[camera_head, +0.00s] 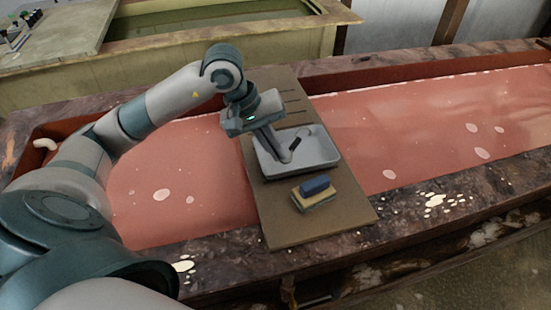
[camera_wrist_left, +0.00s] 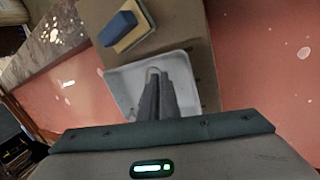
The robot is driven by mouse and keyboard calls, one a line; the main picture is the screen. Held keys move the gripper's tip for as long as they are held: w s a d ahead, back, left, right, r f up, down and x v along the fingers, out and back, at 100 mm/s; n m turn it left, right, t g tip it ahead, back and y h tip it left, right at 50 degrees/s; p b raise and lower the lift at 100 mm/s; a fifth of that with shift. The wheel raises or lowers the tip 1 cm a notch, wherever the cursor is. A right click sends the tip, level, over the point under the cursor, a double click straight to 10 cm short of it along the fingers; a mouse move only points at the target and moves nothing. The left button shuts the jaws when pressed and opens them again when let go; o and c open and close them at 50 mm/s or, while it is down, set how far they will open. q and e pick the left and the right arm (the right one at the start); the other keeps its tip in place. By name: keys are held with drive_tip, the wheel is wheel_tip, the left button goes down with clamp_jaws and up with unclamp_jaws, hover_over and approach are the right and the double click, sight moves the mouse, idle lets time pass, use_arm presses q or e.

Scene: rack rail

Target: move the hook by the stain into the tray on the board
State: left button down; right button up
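The grey tray (camera_head: 322,158) lies on the brown board (camera_head: 345,218) that spans the red basin; it also shows in the wrist view (camera_wrist_left: 120,82). My left gripper (camera_head: 287,155) reaches down inside the tray. Its two fingers are close together in the left wrist view (camera_wrist_left: 154,80). A small pale curved piece, which looks like the hook (camera_wrist_left: 153,71), shows at the fingertips, mostly hidden by them. I cannot tell whether it touches the tray floor. A pale stain of several spots (camera_head: 183,266) lies on the near ledge at left. My right gripper is out of view.
A blue block on a yellow sponge-like base (camera_head: 314,189) sits on the board, just on the near side of the tray. Another cluster of pale spots (camera_head: 435,201) marks the ledge at right. A white bent piece (camera_head: 44,144) is at the basin's left corner.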

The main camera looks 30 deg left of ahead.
sight(275, 171)
use_arm(q)
drive_tip(key=shift+f, duration=0.25)
wheel_tip(275, 171, down, 2)
drive_tip(key=shift+f+p, duration=0.2)
drive_tip(key=shift+p, duration=0.6)
drive_tip(key=shift+f, duration=0.55)
drive_tip(key=c, duration=2)
unclamp_jaws()
drive_tip(key=shift+d, duration=0.1)
drive_tip(key=shift+s, duration=0.1)
